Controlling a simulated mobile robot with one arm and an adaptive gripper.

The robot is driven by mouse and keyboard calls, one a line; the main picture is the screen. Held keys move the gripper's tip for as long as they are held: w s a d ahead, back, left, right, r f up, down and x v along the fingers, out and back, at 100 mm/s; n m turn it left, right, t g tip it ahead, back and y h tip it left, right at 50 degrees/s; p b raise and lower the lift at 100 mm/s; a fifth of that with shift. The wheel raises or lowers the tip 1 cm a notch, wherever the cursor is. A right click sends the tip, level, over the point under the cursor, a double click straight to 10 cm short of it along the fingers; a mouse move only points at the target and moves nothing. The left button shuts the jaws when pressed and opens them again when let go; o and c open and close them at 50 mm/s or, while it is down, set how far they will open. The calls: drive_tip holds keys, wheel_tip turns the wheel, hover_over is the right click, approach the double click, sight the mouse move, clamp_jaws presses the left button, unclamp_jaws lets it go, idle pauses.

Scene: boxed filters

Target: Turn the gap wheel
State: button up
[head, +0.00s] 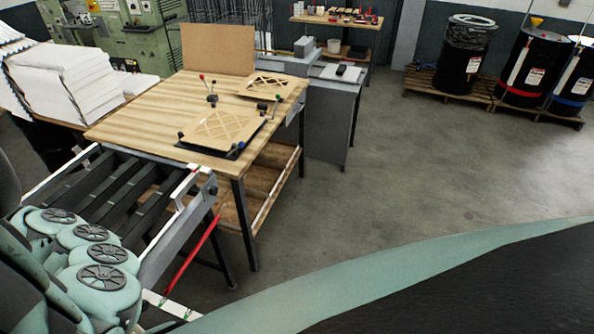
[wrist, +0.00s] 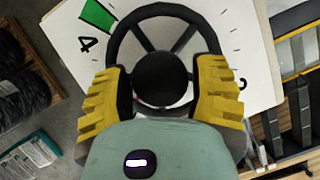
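The gap wheel (wrist: 205,31) is a black spoked handwheel with a round black hub (wrist: 161,78) in the wrist view. Behind it is a white dial plate (wrist: 251,62) with tick marks, a numeral 4 and a green mark (wrist: 98,15) at the upper left. My gripper (wrist: 161,92) has yellow fingers set wide apart, one on each side of the hub, over the sides of the rim. Contact with the wheel cannot be made out. Neither wheel nor gripper shows in the head view.
A wooden table (head: 143,121) with lattice panels stands at centre. A dark slatted frame (head: 120,195) lies in front, with a red bar (head: 190,265) beside it. White pleated filters (head: 70,78) are at left. Drums (head: 465,55) stand on pallets at the back right. Floor at right is clear.

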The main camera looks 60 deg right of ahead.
drive_tip(key=o, duration=0.4)
drive_tip(key=v, duration=1.2)
drive_tip(key=shift+d, duration=0.1)
